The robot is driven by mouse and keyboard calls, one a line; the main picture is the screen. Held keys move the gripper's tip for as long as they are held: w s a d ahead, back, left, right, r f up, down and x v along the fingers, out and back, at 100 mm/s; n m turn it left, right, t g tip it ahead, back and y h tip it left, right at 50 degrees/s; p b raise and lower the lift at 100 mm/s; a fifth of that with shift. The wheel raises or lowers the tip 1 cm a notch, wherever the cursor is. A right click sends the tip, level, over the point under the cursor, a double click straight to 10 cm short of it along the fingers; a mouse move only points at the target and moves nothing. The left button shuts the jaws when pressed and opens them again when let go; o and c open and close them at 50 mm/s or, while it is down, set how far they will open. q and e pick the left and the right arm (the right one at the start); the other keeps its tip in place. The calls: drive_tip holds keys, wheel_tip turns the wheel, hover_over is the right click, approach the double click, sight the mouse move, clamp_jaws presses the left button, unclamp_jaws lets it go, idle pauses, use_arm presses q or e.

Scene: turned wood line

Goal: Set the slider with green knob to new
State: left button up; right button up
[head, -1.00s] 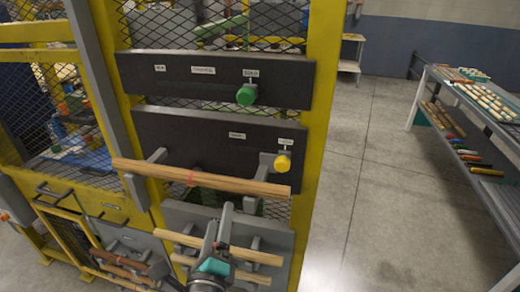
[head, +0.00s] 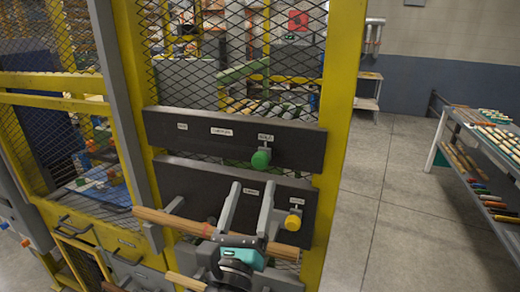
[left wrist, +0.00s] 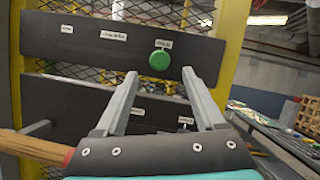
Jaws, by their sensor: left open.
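The green knob (head: 261,159) sits at the right end of the upper dark slider board (head: 350,140), under the rightmost of three small white labels. The leftmost label (head: 182,126) is too small here to read surely. My left gripper (head: 251,186) is open and empty, its two fingers pointing up just below the knob, in front of the lower board. In the left wrist view the green knob (left wrist: 159,60) shows between and slightly beyond the open fingertips (left wrist: 159,76), apart from them. My right gripper is not in view.
A yellow knob (head: 293,221) on the lower dark board (head: 190,178) is close right of my gripper. A wooden rod (head: 165,220) with a red band lies on brackets behind my gripper. Yellow frame posts (head: 342,120) flank the boards. Racks of turned pieces (head: 490,150) stand at right.

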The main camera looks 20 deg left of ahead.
sight(259, 165)
use_arm(q)
drive_tip(key=p+x, duration=0.2)
drive_tip(key=x, duration=0.4)
drive_tip(key=shift+w+r, duration=0.15)
drive_tip(key=shift+w, duration=0.25)
drive_tip(key=shift+w+r+p, duration=0.2)
drive_tip(key=shift+w+p, duration=0.1)
drive_tip(key=shift+w, duration=0.4)
drive_tip(key=shift+a, duration=0.1)
clamp_jaws()
idle(0.4)
